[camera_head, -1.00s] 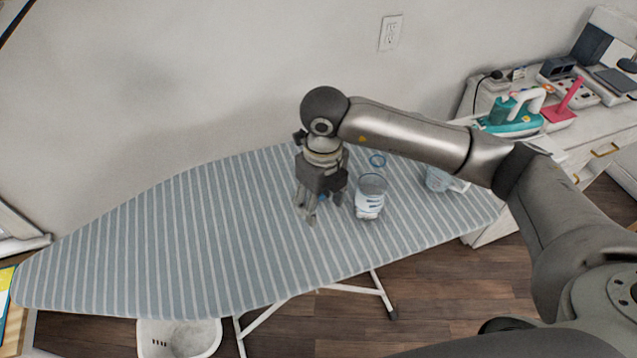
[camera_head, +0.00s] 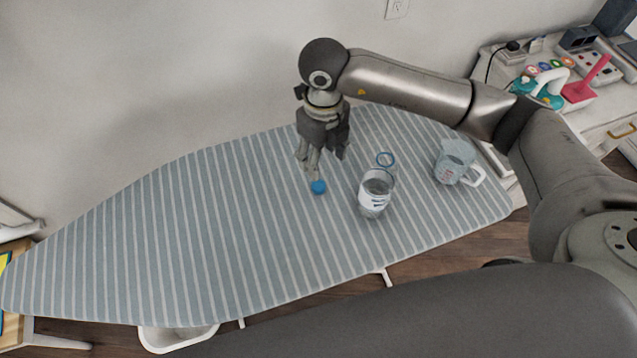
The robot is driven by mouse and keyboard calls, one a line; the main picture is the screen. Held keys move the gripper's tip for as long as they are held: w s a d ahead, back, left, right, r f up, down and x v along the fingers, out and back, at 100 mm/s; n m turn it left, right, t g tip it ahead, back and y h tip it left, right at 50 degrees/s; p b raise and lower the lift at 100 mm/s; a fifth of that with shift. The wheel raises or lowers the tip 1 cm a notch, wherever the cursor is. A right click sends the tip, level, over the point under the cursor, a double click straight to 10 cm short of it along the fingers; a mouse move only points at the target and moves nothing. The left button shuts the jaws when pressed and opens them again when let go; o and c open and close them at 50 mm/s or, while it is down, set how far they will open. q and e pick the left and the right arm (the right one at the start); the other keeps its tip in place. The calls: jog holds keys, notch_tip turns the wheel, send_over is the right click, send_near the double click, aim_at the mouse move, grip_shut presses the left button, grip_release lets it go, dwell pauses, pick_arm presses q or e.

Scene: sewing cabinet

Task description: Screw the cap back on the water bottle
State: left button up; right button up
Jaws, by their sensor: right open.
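The blue cap (camera_head: 318,187) lies on the striped ironing board, left of the water bottle. The bottle (camera_head: 376,193) is clear with a white and blue label and stands on the board. My left gripper is out of view.
A clear measuring cup (camera_head: 456,161) with a handle stands right of the bottle on the ironing board (camera_head: 190,235). The board's left part is bare. A teal iron (camera_head: 541,88) and a pink item (camera_head: 588,80) are on the white cabinet at the right.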

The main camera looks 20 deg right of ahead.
jog(key=p, duration=0.1)
send_over(319, 185)
jog(key=f, duration=0.5)
jog(key=shift+d, duration=0.35)
jog(key=shift+f, duration=0.1)
jog(key=shift+a+f+p, duration=0.1)
jog(key=shift+f+p, duration=0.05)
jog(key=shift+p, duration=0.15)
jog(key=f, duration=0.1)
jog(key=f+p, duration=0.2)
jog(key=f, duration=0.1)
jog(key=shift+a, duration=0.3)
jog(key=shift+f, duration=0.45)
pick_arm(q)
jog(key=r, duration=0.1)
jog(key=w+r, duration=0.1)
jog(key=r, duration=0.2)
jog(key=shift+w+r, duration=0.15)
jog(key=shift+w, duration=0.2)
pick_arm(e)
jog(key=c, duration=0.8)
